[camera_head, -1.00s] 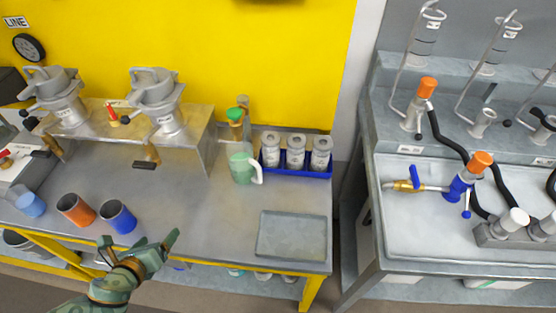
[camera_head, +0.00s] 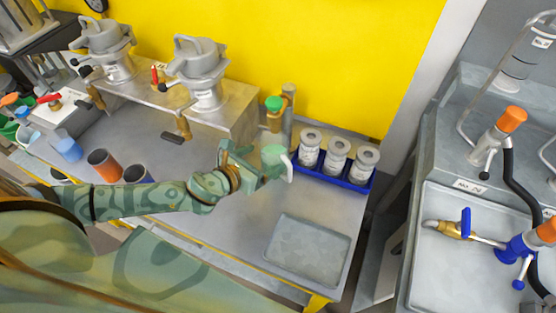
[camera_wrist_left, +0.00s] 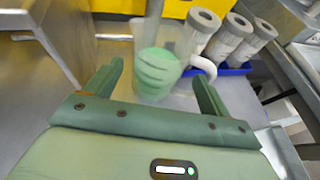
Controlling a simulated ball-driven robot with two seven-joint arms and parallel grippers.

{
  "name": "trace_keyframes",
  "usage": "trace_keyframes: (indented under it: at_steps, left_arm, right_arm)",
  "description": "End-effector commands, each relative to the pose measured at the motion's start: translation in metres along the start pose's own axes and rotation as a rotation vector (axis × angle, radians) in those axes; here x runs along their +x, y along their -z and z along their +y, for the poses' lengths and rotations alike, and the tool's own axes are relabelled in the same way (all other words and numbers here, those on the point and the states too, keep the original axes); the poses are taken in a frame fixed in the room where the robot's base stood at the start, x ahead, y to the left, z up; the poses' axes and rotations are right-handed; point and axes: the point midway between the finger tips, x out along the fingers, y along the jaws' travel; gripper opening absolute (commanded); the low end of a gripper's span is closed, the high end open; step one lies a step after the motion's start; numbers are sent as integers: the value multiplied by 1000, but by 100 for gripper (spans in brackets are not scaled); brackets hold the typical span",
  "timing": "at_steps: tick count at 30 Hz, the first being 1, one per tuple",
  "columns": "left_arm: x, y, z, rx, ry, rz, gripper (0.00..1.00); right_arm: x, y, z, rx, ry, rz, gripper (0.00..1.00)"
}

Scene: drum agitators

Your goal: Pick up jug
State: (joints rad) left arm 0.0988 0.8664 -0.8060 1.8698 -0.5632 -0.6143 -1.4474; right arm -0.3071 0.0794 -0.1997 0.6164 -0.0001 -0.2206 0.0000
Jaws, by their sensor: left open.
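The jug is pale green with a white handle; in the head view its top (camera_head: 274,155) shows just beyond my left gripper, which hides its lower part. In the left wrist view the jug (camera_wrist_left: 157,73) stands upright straight ahead, with its handle on the right. My left gripper (camera_head: 256,164) is open and empty. In the left wrist view its two fingers (camera_wrist_left: 157,84) point toward the jug, one to each side of it in the picture. I cannot tell whether the jug is between the fingertips or a little beyond them. My right gripper is not in view.
A blue tray (camera_head: 352,186) with white canisters (camera_head: 337,157) stands close right of the jug. A flat grey tray (camera_head: 306,250) lies at the front right. Several cups and a metal stand (camera_head: 222,132) are to the left.

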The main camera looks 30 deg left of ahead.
Motion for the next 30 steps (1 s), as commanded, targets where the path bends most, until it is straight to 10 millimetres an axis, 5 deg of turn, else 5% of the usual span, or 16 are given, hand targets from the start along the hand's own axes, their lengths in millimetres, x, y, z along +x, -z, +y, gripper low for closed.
trace_keyframes:
  at_steps: [13,21,22,27,30]
  left_arm:
    - [58,1,0,-1,-1,0,82]
    - [62,0,0,-1,0,1,82]
    - [62,0,0,-1,0,1,79]
    - [62,0,0,-1,0,1,35]
    - [62,-1,0,-1,-1,-1,30]
  right_arm:
    - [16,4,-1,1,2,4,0]
    - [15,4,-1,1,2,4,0]
    - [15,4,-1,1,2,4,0]
    - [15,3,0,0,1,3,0]
    - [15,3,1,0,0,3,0]
